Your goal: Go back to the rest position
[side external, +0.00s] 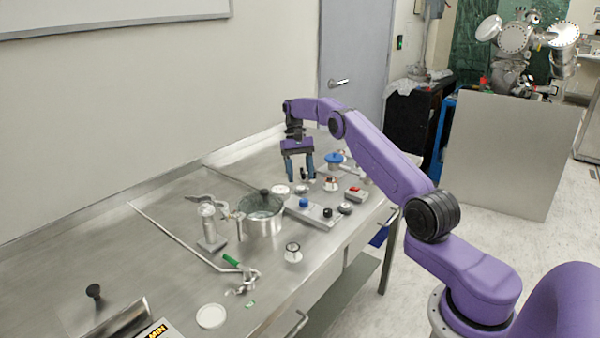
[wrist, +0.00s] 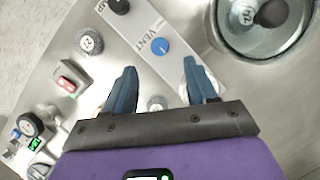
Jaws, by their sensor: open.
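My gripper (side external: 301,179) hangs pointing down over the far part of the steel bench, behind the control panel in the side view. Its two blue fingers are spread apart with nothing between them. In the wrist view the open fingers (wrist: 160,72) frame the lower part of the panel (wrist: 150,22), with the blue VENT knob (wrist: 161,46) just beyond the fingertips. The fingers appear to be above the bench; exact clearance is hard to tell.
A lidded metal pot (side external: 262,218) stands left of the panel (side external: 318,216). A red switch box (side external: 355,194) and a blue-topped part (side external: 334,159) are to the right. The left bench area is mostly clear.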

